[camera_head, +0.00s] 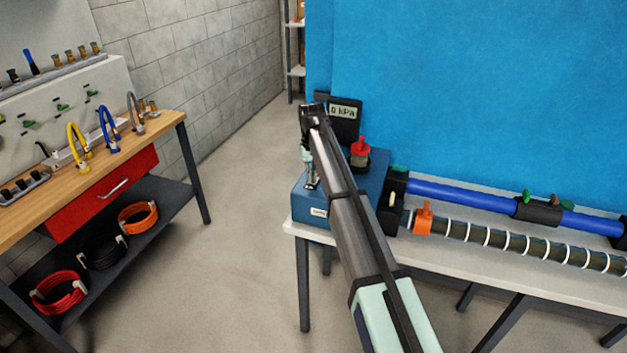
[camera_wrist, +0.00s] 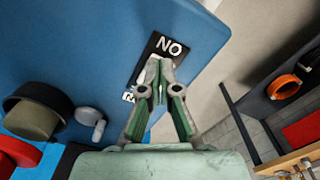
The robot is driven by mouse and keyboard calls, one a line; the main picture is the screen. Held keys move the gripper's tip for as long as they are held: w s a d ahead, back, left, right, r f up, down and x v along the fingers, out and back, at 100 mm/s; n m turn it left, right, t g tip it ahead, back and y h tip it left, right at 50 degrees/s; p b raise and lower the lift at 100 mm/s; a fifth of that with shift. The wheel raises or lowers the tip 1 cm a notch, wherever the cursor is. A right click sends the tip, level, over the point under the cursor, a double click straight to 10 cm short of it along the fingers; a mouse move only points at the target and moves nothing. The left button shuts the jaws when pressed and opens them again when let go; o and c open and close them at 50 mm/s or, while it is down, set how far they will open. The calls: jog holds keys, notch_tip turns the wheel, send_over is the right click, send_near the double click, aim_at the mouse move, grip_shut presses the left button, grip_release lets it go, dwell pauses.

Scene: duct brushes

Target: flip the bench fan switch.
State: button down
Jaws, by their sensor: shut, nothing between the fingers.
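A blue box (camera_head: 373,182) stands at the left end of the bench. In the wrist view, the box's blue face (camera_wrist: 110,40) carries a black switch plate (camera_wrist: 171,46) with white letters that read "NO" from this angle. A small pale part shows on the plate just behind my fingertips; the switch lever is mostly hidden by them. My gripper (camera_wrist: 160,76) is shut and empty, with its tips over the plate. I cannot tell whether they touch it. In the head view my gripper (camera_head: 312,183) points down over the left part of the box, partly behind my arm.
A red knob (camera_head: 360,149) and a "0 kPa" display (camera_head: 344,112) stand by the box. A blue pipe (camera_head: 455,195) and a ribbed hose (camera_head: 510,240) lie along the bench to the right. A wooden workbench (camera_head: 120,165) stands left, with open floor between.

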jog(key=shift+f, duration=0.2)
jog(key=shift+r+p, duration=1.9)
jog(key=shift+r, duration=1.65)
